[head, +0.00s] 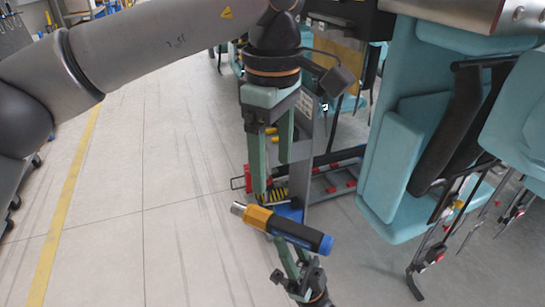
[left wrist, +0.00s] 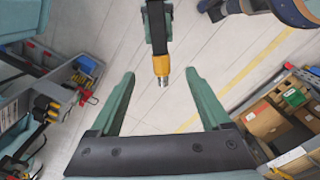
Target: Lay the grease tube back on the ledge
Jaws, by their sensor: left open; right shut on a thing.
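The grease tube (head: 290,231), yellow at its metal-tipped end and blue and black at the other, lies across my right gripper (head: 287,246) in the head view. That gripper is shut on it and holds it in the air. My left gripper (head: 270,176) is above it, with its green fingers apart and nothing between them. In the left wrist view the tube's yellow end (left wrist: 161,66) points toward the gap between my left fingers (left wrist: 160,75), apart from both. Which surface is the ledge, I cannot tell for sure.
A grey rack (head: 325,178) with red and blue parts stands behind my grippers. A teal train seat (head: 390,165) is at right. In the left wrist view a box of cartons (left wrist: 275,115) is at right. The tiled floor (head: 170,190) at left is clear.

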